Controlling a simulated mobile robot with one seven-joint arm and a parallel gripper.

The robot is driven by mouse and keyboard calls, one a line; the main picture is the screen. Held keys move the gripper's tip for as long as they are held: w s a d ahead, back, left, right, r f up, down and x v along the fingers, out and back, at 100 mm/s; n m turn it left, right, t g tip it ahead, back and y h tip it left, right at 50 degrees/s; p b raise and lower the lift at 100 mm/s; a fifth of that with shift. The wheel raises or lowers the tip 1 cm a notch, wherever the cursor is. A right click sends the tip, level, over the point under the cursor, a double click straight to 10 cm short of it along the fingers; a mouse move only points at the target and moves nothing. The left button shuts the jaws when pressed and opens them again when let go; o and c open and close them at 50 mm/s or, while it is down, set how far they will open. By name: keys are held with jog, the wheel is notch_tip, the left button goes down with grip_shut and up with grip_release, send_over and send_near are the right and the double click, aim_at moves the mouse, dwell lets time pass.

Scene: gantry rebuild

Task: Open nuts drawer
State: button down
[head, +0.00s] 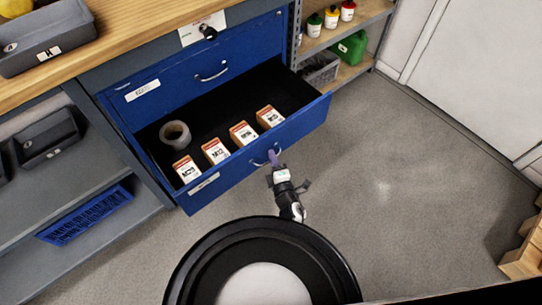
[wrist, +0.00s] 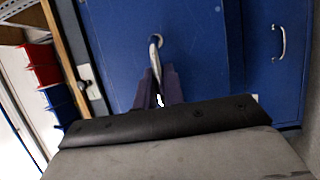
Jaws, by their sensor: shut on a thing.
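The blue drawer (head: 250,160) is pulled well out of the blue cabinet (head: 200,65). Inside it stand several small boxes with printed labels, such as a box (head: 271,117) at the right, and a grey tape roll (head: 175,134). My gripper (head: 273,158) is at the drawer's front, shut on its metal handle (head: 258,163). In the wrist view the gripper fingers (wrist: 157,88) close around the handle (wrist: 155,55), which stands out from the blue front. The writing on the drawer's own label is too small to read.
A closed drawer with a handle (head: 211,77) is above the open one. A wooden worktop (head: 130,35) with a grey bin (head: 42,48) lies above left. Shelves with bottles (head: 331,17) stand behind right. The grey floor (head: 400,190) at right is clear.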

jog(key=c, duration=1.5)
grip_release()
jog(key=shift+s, duration=0.1)
